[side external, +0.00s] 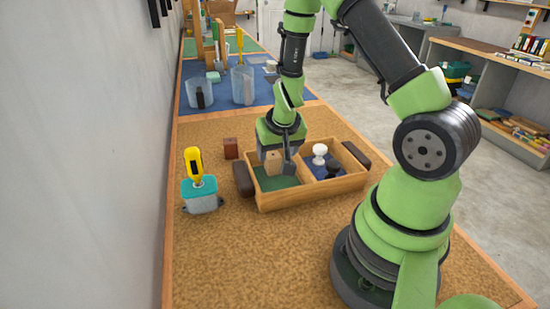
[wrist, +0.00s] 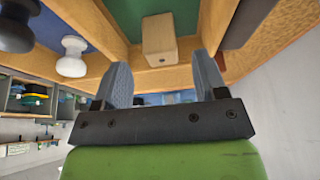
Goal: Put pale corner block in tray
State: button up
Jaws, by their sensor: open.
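The pale wooden block (side external: 273,161) is at the left, green-floored compartment of the wooden tray (side external: 310,197). The block also shows in the wrist view (wrist: 160,38), upright, against the green floor and a tray wall (wrist: 110,72). Whether it rests on the floor is hard to tell. My gripper (side external: 281,164) is over that compartment, close to the block. In the wrist view my gripper (wrist: 160,62) has its two grey fingers spread wide, with the block between and just beyond the tips. Clear gaps show on both sides of the block.
A white knob (side external: 319,155) and a black knob (side external: 333,168) stand in the tray's blue compartment. A reddish-brown block (side external: 231,148) is left of the tray. A teal-topped box (side external: 200,195) with a yellow-handled tool (side external: 194,164) stands farther left. The cork front is clear.

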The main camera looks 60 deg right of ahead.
jog(key=shift+v, duration=0.9)
jog(key=a+r+n+t+y, duration=0.1)
jog(key=a+r+t+y, duration=0.1)
jog(key=a+r, duration=0.45)
jog(key=a+r+n+t+y, duration=0.1)
jog(key=a+r, duration=0.2)
jog(key=r, duration=0.6)
jog(key=s+a+r+n+y, duration=0.1)
jog(key=s+a+r, duration=0.2)
jog(key=s, duration=0.3)
jog(key=s+a+r+n+y, duration=0.1)
jog(key=s+a+r, duration=0.2)
jog(key=s, duration=0.4)
jog(key=shift+r+n+t, duration=0.3)
jog(key=shift+r+t, duration=0.1)
jog(key=shift+r, duration=0.05)
